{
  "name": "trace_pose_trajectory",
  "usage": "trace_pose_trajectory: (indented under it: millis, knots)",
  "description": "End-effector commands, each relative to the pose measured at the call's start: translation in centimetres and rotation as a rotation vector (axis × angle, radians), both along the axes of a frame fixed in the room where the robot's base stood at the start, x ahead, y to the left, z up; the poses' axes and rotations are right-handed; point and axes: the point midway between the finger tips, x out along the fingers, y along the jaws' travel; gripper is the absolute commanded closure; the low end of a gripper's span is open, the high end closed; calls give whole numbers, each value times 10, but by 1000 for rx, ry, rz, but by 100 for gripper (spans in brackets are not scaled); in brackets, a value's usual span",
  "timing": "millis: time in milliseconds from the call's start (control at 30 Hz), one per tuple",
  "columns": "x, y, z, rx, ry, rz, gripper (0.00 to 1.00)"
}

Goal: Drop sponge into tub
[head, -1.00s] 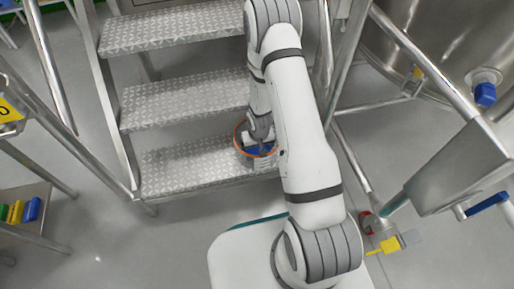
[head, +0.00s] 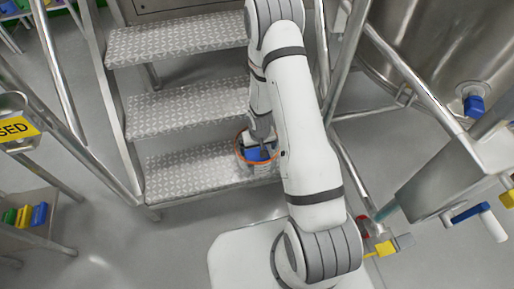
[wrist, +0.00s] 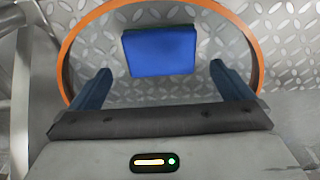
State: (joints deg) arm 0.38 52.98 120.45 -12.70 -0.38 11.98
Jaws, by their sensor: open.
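The tub (head: 240,160) is a see-through container with an orange rim, on the lowest step. Its rim also rings the wrist view (wrist: 66,50), with the step's tread pattern showing inside it. The blue sponge (wrist: 160,52) shows inside the rim, beyond my fingertips and apart from both. In the head view the sponge (head: 251,155) is partly hidden by my gripper. My gripper (wrist: 160,75) is open over the tub, its two dark blue fingers spread with nothing between them. In the head view my gripper (head: 263,146) points down at the tub, and my forearm covers the tub's right side.
Metal steps (head: 190,108) with handrails rise behind the tub. A shelf (head: 22,240) at left holds green, yellow and blue blocks. A steel vessel (head: 425,60) and a steel box (head: 440,185) stand at right.

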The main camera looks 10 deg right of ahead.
Motion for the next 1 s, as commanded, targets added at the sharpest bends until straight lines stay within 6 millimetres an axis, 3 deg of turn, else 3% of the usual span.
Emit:
trace_pose_trajectory:
  millis: [33,100,467,567,767,1000]
  knots:
    - [-1,0,18,0,-1,0,0]
    - [-3,0,30,0,0,-1,0]
    - [-6,-1,72,-3,-2,-1,0]
    - [-5,-2,96,-7,-5,-4,0]
    - [-13,-5,184,-23,-8,-10,0]
    - [-52,-6,285,-31,0,-17,0]
